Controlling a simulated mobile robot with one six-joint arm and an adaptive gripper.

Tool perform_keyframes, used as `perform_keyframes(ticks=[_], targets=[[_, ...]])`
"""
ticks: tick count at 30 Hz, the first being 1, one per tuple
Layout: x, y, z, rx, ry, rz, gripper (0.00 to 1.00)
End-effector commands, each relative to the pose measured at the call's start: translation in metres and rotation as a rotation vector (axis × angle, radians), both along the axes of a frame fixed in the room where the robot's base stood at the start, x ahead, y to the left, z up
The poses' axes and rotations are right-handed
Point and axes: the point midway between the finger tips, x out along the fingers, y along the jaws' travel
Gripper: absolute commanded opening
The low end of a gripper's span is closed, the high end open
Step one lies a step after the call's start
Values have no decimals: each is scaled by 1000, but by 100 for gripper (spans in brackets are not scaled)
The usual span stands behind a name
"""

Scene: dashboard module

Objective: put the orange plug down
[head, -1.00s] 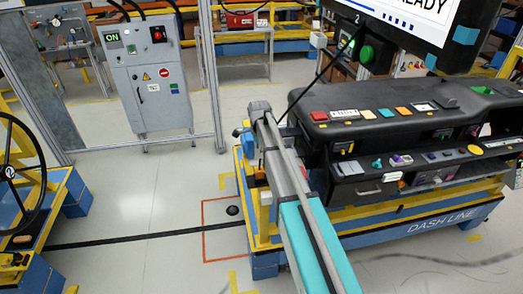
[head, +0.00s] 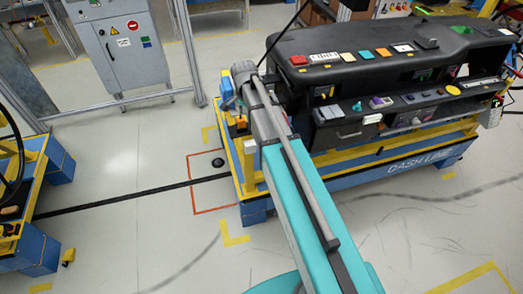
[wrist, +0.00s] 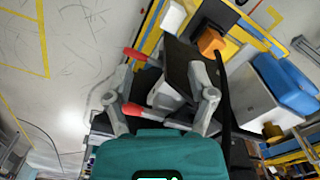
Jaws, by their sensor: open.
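An orange block, which looks like the orange plug (wrist: 211,41), sits beyond my fingers in the wrist view, beside the yellow-and-blue edge of the dashboard stand. A small orange patch (head: 241,123) also shows at the stand's left end in the head view; I cannot tell whether it is the same thing. My gripper (wrist: 170,70) is open, its two grey fingers spread apart. The orange block is outside the fingers, up and to the right. In the head view the end of my arm is at the dashboard's left end, and the fingers there are hard to make out.
The black dashboard (head: 390,60) with coloured blocks on top stands right of my arm on a blue-and-yellow stand (head: 400,180). A blue part (wrist: 285,85) and dark parts crowd the wrist view. A grey cabinet (head: 125,45) stands back left. Open floor lies left of the stand.

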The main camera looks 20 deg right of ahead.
Motion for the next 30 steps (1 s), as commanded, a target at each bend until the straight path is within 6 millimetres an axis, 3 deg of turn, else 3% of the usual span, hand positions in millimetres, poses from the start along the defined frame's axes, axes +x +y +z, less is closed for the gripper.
perform_keyframes(ticks=[1, 3, 12, 18, 24, 30], targets=[[-23, -1, 0, 0, 0, 71, 72], [-43, -1, 0, 0, 0, 178, 72], [-128, -4, 0, 0, 1, 633, 72], [-172, -5, 0, 0, 1, 890, 72], [-192, -6, 0, 0, 1, 1023, 72], [-193, -6, 0, 0, 1, 1044, 72]])
